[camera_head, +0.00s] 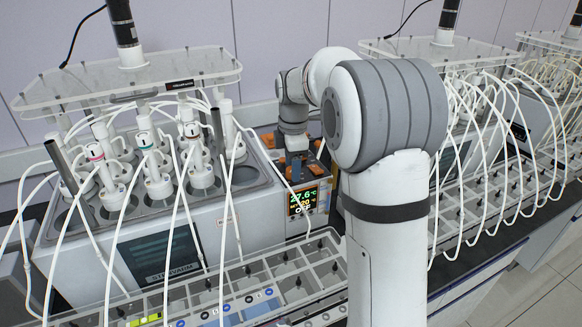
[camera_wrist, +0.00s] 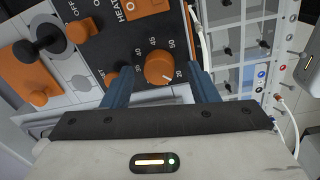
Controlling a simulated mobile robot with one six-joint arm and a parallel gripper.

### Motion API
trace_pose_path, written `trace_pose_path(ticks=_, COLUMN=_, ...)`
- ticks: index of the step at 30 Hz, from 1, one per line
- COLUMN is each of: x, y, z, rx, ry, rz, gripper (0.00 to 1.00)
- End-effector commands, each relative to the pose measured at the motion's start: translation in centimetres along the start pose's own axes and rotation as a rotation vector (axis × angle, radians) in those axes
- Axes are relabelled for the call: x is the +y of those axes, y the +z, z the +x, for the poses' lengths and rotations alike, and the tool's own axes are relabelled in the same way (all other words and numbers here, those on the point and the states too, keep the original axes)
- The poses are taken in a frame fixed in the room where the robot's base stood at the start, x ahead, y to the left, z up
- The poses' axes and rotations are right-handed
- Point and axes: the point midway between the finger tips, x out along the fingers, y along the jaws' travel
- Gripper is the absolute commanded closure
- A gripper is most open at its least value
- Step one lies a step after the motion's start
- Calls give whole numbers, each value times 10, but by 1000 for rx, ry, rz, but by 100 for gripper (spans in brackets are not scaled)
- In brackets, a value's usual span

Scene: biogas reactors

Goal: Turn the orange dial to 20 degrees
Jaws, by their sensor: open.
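The orange dial (camera_wrist: 159,68) sits on a dark panel marked with a printed number scale. A pale pointer mark on the dial points down and right, near the 20. My gripper (camera_wrist: 160,75) has its two blue fingers apart, one on each side of the dial. Whether either finger touches the dial I cannot tell. In the head view my gripper (camera_head: 294,162) hangs over the heater unit behind its lit display (camera_head: 303,201), which reads 27.6 °C with a 20 below. The dial is hidden there.
Another orange knob (camera_wrist: 85,31) and an orange switch (camera_wrist: 40,97) are close by in the wrist view. White tubes and reactor vessels (camera_head: 158,185) crowd the left of the heater unit. A compartmented tray (camera_head: 250,283) lies in front.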

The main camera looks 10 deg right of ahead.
Motion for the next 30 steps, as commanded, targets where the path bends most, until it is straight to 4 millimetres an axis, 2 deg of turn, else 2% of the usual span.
trace_pose_path(ticks=6, x=0, y=0, z=-37, rx=0, ry=4, rz=0, gripper=47)
trace_pose_path(ticks=12, x=0, y=0, z=-62, rx=0, ry=1, rz=0, gripper=47)
trace_pose_path(ticks=25, x=-3, y=0, z=-70, rx=0, ry=1, rz=7, gripper=47)
trace_pose_path(ticks=28, x=-13, y=-1, z=-73, rx=0, ry=11, rz=60, gripper=47)
trace_pose_path(ticks=30, x=-28, y=-2, z=-76, rx=1, ry=23, rz=140, gripper=47)
